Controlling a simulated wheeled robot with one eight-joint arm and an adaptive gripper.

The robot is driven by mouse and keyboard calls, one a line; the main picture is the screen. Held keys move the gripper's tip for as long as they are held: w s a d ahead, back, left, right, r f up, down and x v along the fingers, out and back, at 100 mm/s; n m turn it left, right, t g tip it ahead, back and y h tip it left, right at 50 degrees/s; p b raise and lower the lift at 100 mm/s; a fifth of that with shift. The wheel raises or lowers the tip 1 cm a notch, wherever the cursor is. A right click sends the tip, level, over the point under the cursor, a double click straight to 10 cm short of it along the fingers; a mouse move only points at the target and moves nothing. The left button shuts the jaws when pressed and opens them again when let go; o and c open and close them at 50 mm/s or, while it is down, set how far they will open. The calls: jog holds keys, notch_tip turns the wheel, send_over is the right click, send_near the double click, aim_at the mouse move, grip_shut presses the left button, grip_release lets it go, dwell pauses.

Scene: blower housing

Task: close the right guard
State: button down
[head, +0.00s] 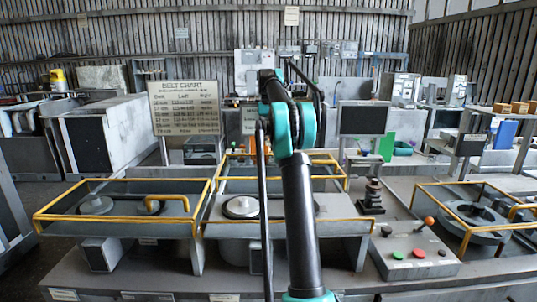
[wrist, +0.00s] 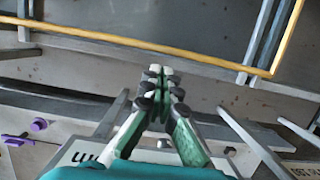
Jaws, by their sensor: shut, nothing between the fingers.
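Yellow-edged guard frames stand on the bench in the head view. The left guard (head: 122,179) lies low over a round pulley and has a yellow handle. A second yellow frame (head: 235,153), right of it, rises behind another pulley (head: 241,207) and is partly hidden by my arm. A further guard (head: 452,184) at far right surrounds a round housing. I cannot tell for certain which is the right guard. In the wrist view a yellow frame corner (wrist: 270,73) lies beyond my gripper (wrist: 160,72), whose fingers are together and empty. The head view does not show the fingers clearly.
A control box (head: 412,255) with a lever and coloured buttons sits right of centre. A belt chart sign (head: 185,107) and a dark screen (head: 362,118) stand behind.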

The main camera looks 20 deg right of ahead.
aim_at(271, 178)
jog(key=shift+x, duration=2.8)
jog(key=s+a, duration=0.2)
jog(key=s, duration=0.5)
jog(key=s+a, duration=0.2)
jog(key=s, duration=0.5)
jog(key=s+a, duration=0.2)
jog(key=s, duration=0.6)
jog(key=shift+s+a, duration=0.1)
jog(key=shift+a, duration=0.05)
